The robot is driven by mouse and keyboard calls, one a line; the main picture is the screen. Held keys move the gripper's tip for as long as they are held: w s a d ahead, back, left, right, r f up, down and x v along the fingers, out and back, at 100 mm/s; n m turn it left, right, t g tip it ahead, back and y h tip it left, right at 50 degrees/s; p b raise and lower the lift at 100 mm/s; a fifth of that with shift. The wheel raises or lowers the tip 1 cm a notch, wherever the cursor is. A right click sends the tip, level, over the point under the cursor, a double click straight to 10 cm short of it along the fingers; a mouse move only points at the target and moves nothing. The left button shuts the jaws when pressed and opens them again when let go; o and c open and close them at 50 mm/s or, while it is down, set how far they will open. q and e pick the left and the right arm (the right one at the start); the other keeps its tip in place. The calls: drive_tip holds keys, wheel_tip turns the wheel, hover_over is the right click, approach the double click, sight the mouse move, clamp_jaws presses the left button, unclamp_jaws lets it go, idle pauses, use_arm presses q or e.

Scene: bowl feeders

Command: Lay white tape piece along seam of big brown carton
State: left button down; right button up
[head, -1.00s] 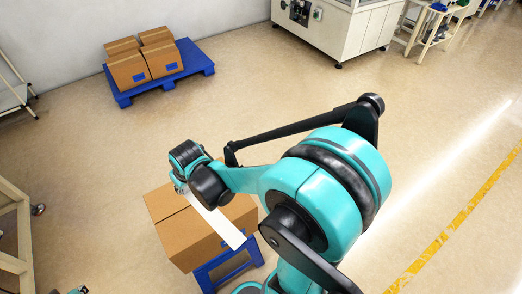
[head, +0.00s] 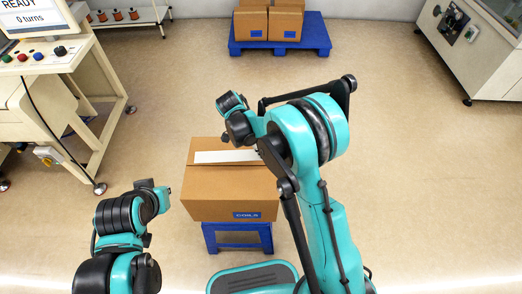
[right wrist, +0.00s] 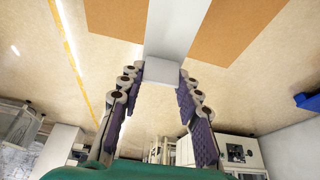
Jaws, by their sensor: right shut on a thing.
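The big brown carton (head: 232,195) stands on a blue stand (head: 238,238) in the middle of the head view, with a blue COILS label on its front. The white tape piece (head: 225,157) stretches left to right over its upper part, just above a thin dark line. I cannot tell whether it touches the carton. In the right wrist view, my right gripper (right wrist: 162,77) is shut on the near end of the tape (right wrist: 180,30), with brown carton on both sides. My left gripper (head: 160,193) is beside the carton's left side; its fingers are not clear.
Several cartons (head: 285,22) sit on a blue pallet (head: 317,33) at the back. A cream machine with a screen and buttons (head: 45,70) stands at the left, and a cabinet (head: 475,45) at the back right. The floor between carton and pallet is clear.

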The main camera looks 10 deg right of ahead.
drive_tip(key=shift+a+f+m, duration=0.2)
drive_tip(key=shift+f+m, duration=0.2)
drive_tip(key=shift+m, duration=0.4)
drive_tip(key=shift+a+f+g, duration=0.1)
drive_tip(key=shift+g, duration=0.2)
drive_tip(key=shift+f+b, duration=2.9)
drive_tip(key=shift+f, duration=1.15)
drive_tip(key=shift+f+b, duration=0.3)
drive_tip(key=shift+b, duration=0.05)
drive_tip(key=o, duration=0.9)
drive_tip(key=shift+r, duration=0.1)
